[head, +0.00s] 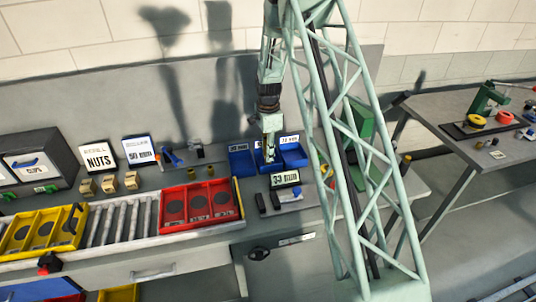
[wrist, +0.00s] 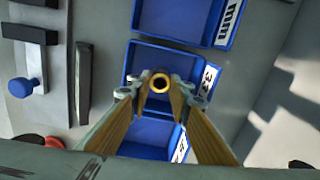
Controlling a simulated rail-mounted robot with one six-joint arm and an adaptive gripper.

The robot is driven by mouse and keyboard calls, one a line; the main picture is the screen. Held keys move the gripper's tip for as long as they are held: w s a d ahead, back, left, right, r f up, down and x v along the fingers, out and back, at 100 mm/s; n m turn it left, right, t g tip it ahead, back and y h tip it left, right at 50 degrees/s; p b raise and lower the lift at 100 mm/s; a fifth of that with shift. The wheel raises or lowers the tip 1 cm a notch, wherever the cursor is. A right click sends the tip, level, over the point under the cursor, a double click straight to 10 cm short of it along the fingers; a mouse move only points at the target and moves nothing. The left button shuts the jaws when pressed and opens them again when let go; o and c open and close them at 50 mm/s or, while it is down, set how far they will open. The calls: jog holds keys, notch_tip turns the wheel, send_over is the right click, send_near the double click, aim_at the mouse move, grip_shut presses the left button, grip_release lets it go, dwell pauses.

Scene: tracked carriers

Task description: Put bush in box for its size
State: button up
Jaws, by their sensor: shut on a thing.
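My gripper (wrist: 161,92) is shut on a brass bush (wrist: 160,80), a short ring with a dark bore, seen end-on in the wrist view. In the head view my gripper (head: 269,148) hangs over the row of small blue boxes at the back of the bench. In the wrist view the bush overlaps the middle blue box (wrist: 134,62), whose label reads 33. Another blue box (wrist: 150,26) with a partly visible mm label lies above it, and a third (wrist: 148,136) lies below, partly hidden by my fingers. I cannot tell the bush's height over the box.
A red tray (head: 201,205) and a yellow tray (head: 38,232) rest on the roller track. A blue-knobbed tool (wrist: 27,88) and dark bars lie beside the boxes.

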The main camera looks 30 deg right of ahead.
jog(key=shift+f, duration=0.15)
jog(key=o, duration=0.9)
jog(key=shift+o, duration=0.2)
notch_tip(320, 180, up, 12)
dwell(0.3)
jog(key=shift+r, duration=0.2)
dwell(0.4)
